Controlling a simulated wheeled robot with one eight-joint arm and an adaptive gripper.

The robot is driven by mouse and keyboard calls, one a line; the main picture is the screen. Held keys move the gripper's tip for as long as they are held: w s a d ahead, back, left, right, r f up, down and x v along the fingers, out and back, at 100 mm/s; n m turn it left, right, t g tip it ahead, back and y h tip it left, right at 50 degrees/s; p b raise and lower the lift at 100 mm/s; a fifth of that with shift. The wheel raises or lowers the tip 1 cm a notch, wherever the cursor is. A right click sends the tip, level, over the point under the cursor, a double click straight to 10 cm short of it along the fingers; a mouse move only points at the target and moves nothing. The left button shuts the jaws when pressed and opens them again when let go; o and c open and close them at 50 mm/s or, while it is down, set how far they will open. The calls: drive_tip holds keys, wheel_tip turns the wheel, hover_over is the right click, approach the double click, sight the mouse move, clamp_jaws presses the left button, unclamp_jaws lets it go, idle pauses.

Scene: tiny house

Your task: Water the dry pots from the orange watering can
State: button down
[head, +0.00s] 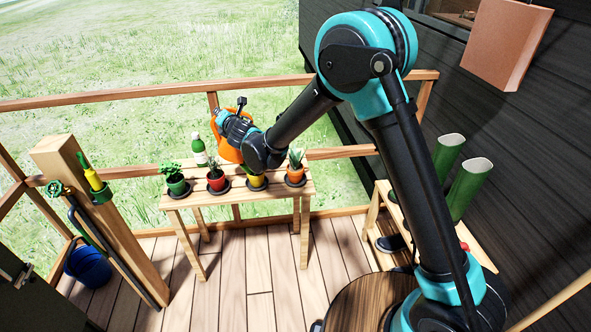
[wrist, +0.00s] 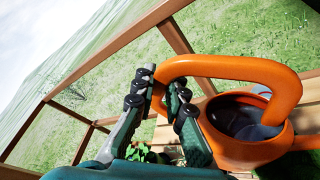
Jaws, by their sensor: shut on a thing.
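The orange watering can (head: 227,153) is up above the bench, behind the pots, in the head view. My gripper (wrist: 159,88) is shut on its handle (wrist: 235,67); the can's open top (wrist: 245,118) shows a dark grey-blue inside. On the slatted bench (head: 278,195) stand a green pot (head: 177,188), a red pot (head: 217,183), a yellow pot (head: 257,181) and an orange pot (head: 295,175), each with a plant on a dark saucer. My arm partly hides the yellow pot's plant. I cannot tell which soil is dry, and the can's spout is not clear.
A green bottle (head: 199,154) stands at the bench's back. A wooden railing (head: 150,94) runs behind it. A wooden post (head: 112,215) with a hose and a blue bucket (head: 88,262) are left. Green cylinders (head: 468,188) stand right. Deck in front is clear.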

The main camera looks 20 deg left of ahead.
drive_tip(key=shift+w+d+r, duration=0.15)
drive_tip(key=shift+d+r, duration=0.2)
drive_tip(key=shift+d, duration=0.25)
idle(1.1)
